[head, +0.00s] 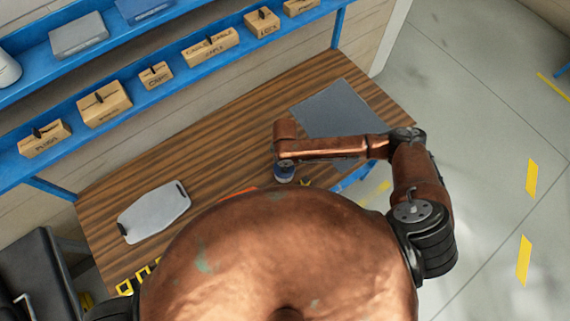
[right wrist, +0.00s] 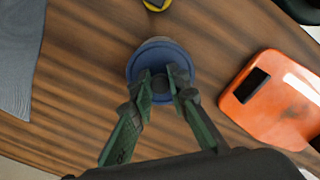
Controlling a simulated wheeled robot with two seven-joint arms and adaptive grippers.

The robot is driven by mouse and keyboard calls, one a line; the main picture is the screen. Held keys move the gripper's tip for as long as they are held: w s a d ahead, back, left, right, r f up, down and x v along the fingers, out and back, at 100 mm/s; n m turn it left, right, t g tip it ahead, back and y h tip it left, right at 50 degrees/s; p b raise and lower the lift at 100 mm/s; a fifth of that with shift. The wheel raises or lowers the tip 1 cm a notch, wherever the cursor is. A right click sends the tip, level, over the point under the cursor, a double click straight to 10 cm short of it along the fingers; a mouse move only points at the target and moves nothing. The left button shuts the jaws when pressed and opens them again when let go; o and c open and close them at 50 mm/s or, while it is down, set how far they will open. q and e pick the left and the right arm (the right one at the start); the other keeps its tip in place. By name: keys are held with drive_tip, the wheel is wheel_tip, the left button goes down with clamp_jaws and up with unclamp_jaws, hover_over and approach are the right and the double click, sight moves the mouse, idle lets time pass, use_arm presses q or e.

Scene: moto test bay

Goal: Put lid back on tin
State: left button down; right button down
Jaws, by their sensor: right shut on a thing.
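A round blue lid (right wrist: 143,62) with a dark knob fills the middle of the right wrist view. My right gripper (right wrist: 160,82) is shut on the knob from above. A thin pale edge shows just past the lid's far rim; it may be the tin, but the lid hides the rest. In the head view a small blue round thing (head: 284,176) shows below my right wrist, partly covered by it. I cannot tell whether the lid touches the tin. My left gripper is not in view.
An orange slab with a slot (right wrist: 275,100) lies to the right of the lid. A yellow item (right wrist: 157,5) is beyond it. A dark grey mat (head: 335,108) and a light grey board (head: 153,212) lie on the wooden table (head: 225,145). Blue shelves with boxes (head: 104,104) stand behind.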

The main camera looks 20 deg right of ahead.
drive_tip(key=shift+p, duration=0.5)
idle(0.5)
idle(0.3)
drive_tip(key=c, duration=1.8)
unclamp_jaws()
drive_tip(key=shift+o, duration=0.4)
drive_tip(key=o, duration=0.4)
drive_tip(key=shift+r, duration=0.1)
drive_tip(key=shift+r+p, duration=3.45)
drive_tip(key=shift+p, duration=0.75)
